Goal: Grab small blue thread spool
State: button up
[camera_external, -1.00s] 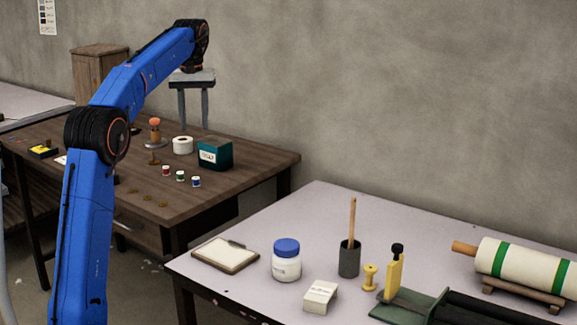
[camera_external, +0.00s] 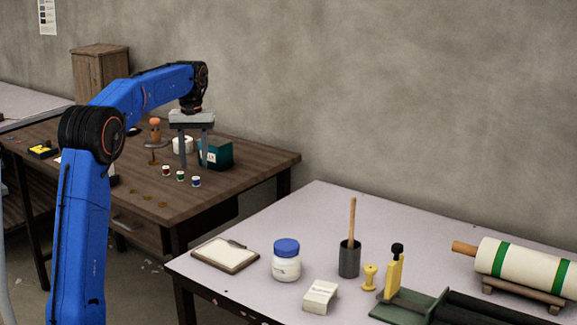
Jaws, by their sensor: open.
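The small blue thread spool (camera_external: 196,181) stands upright near the right edge of the brown wooden table. It is the rightmost of three small spools, beside a green spool (camera_external: 181,176) and a red spool (camera_external: 166,170). My gripper (camera_external: 193,167) points down with its two grey fingers apart and nothing seen between them. In the picture its fingertips are just above and behind the spools, in front of the teal box. The exact height and depth of the fingertips relative to the blue spool cannot be told.
A teal box (camera_external: 220,153) and a white roll (camera_external: 181,146) stand behind the spools. A stand with an orange top (camera_external: 155,130) is to the left. Several coin-like discs (camera_external: 147,195) lie in front.

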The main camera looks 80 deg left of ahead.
aim_at(201, 184)
jog(key=shift+d+f, duration=0.15)
jog(key=shift+f, duration=2.45)
jog(key=shift+c, duration=0.5)
grip_shut()
